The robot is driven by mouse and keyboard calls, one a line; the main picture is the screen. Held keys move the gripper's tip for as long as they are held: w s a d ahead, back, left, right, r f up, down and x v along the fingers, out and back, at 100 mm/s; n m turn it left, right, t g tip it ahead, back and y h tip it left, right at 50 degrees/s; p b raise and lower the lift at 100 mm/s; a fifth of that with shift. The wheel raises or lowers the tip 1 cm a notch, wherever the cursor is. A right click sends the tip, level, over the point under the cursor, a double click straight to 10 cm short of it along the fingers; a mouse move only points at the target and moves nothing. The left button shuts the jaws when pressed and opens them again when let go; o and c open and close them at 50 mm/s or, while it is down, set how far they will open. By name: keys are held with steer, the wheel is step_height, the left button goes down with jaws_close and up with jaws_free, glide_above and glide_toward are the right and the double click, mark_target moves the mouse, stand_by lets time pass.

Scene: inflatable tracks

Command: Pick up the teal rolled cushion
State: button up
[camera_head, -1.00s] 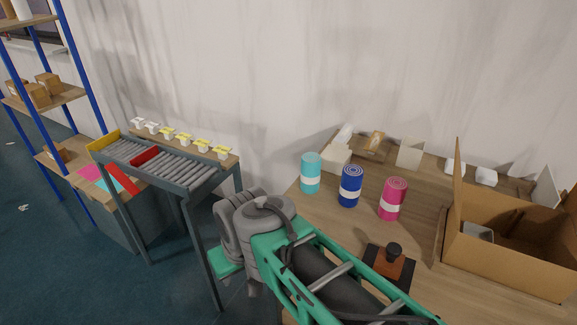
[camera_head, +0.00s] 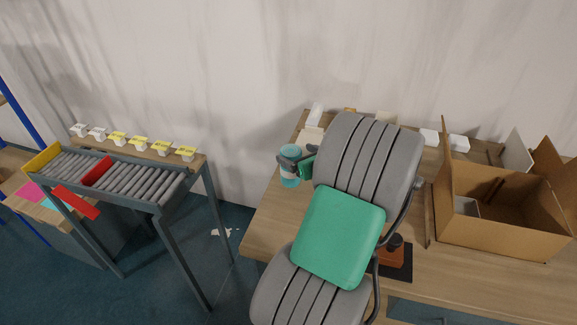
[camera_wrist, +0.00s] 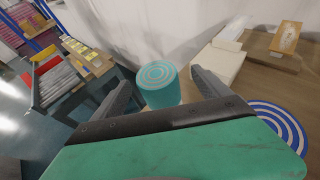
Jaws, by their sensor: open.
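In the wrist view the teal roll's spiral top (camera_wrist: 157,75) shows between the two dark fingers of my gripper (camera_wrist: 160,74). The gripper is open, with one finger to each side of the roll. I cannot tell whether either finger touches it.
A blue roll (camera_wrist: 282,124) stands close to the right in the wrist view; my arm hides it in the head view. A cardboard box (camera_head: 495,220) stands on the table's right. White containers (camera_head: 314,125) sit behind. A roller conveyor (camera_head: 130,178) stands left, across a floor gap.

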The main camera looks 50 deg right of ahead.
mark_target(286, 150)
steer(key=x, duration=0.4)
steer(key=p+x, duration=0.1)
steer(key=x, duration=0.1)
steer(key=shift+w+a+f, duration=0.1)
steer(key=shift+w+a, duration=0.1)
steer(key=shift+a, duration=0.05)
jaws_close()
stand_by(0.6)
